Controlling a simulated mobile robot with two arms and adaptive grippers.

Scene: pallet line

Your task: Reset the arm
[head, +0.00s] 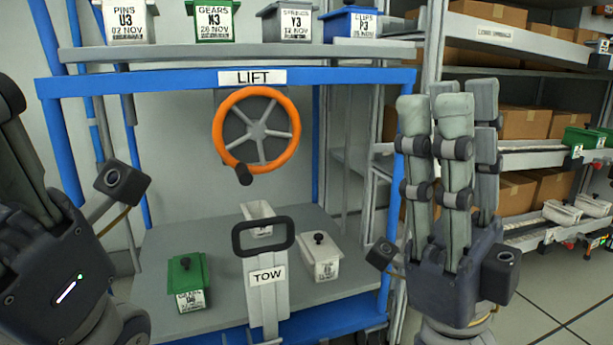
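My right gripper (447,112) stands upright at the right of the head view, in front of the shelving. Its fingers are straight and spread a little apart, with nothing between them. My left gripper (45,235) is at the left edge. Its palm shows, but its fingers are mostly cut off by the frame, so I cannot tell whether it is open or shut. Both hands are apart from the orange handwheel (222,117) under the LIFT sign and from the dark TOW handle (263,253).
A blue-framed cart (345,77) stands ahead. A green-lidded bin (187,280) and a white bin (322,262) sit on its grey deck. Labelled bins line the top shelf (230,54). Shelving with cardboard boxes (525,122) is at right. Open floor (565,290) shows at lower right.

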